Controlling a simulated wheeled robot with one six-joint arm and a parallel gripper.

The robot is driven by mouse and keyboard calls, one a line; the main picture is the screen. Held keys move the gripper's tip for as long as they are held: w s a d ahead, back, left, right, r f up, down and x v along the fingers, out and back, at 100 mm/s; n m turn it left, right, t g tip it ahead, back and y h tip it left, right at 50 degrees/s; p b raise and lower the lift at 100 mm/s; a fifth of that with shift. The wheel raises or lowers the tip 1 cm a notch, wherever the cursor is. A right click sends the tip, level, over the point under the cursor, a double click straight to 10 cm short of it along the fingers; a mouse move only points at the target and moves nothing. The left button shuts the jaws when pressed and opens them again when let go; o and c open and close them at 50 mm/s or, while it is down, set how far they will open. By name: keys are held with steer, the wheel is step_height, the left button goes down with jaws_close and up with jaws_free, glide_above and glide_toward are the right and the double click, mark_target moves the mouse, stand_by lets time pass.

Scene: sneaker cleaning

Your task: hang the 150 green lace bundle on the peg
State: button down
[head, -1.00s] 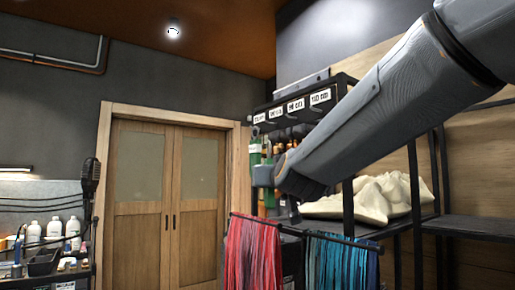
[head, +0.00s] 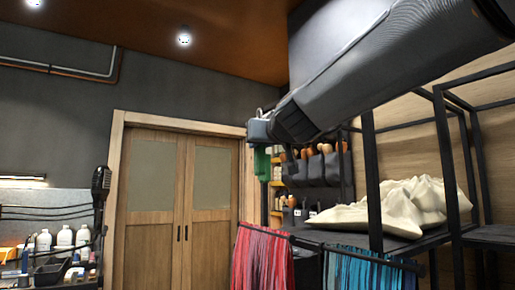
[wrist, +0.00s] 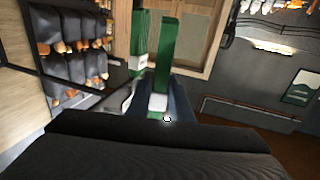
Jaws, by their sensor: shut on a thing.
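My gripper (head: 260,128) is high in the middle of the head view, in front of the door's upper right corner. It is shut on a green lace bundle (head: 262,165), which hangs below it. In the wrist view the bundle (wrist: 166,50) shows as a long green strip with a white band by the fingertips (wrist: 158,100). A second green strip with a white tag lies just left of it; I cannot tell whether it is part of the same bundle. The label rail and its pegs are hidden behind my arm in the head view. I cannot read any number.
A black rack (head: 373,180) stands on the right with cream cloth (head: 400,205) on its shelf. Red laces (head: 262,258) and blue laces (head: 350,272) hang from a front bar. Dark pockets with orange-handled tools (head: 320,172) hang behind. A double door (head: 180,210) is at the left.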

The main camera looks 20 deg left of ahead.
steer(key=w+d+f+b, duration=0.1)
steer(key=w+d+b, duration=0.4)
steer(key=b, duration=0.2)
steer(key=shift+w+f, duration=0.25)
steer(key=shift+w, duration=0.1)
stand_by(0.6)
stand_by(0.7)
steer(key=c, duration=1.5)
jaws_free()
steer(key=shift+b+v, duration=1)
steer(key=shift+v, duration=2.9)
